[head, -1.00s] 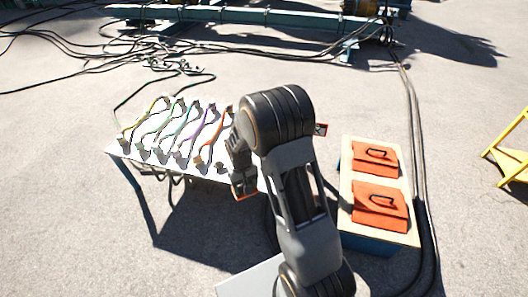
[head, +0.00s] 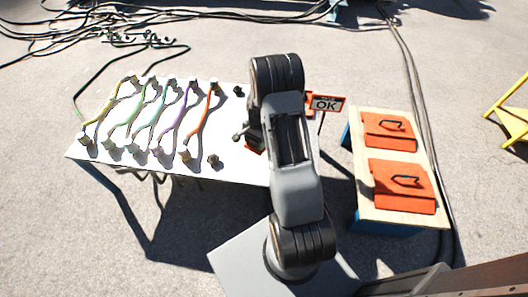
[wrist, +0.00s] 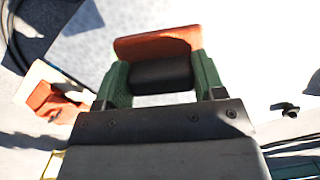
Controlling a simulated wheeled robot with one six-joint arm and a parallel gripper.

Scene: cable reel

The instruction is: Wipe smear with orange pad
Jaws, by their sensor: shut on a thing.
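My gripper (wrist: 160,82) is shut on the black handle of an orange pad (wrist: 158,45), with one green finger on each side. In the head view, only an orange edge of this pad (head: 254,146) shows beside my arm, over the right part of a white table (head: 238,172). My arm hides most of the gripper there. I cannot tell whether the pad touches the table. I cannot make out a smear for certain; a grey patch (wrist: 84,18) shows at the top left of the wrist view.
Several coloured cables (head: 168,118) run between connectors on the table's left part. A dark connector (head: 215,162) stands near its front. A wood-topped box (head: 372,214) on the right bears two orange pieces with dark loops.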

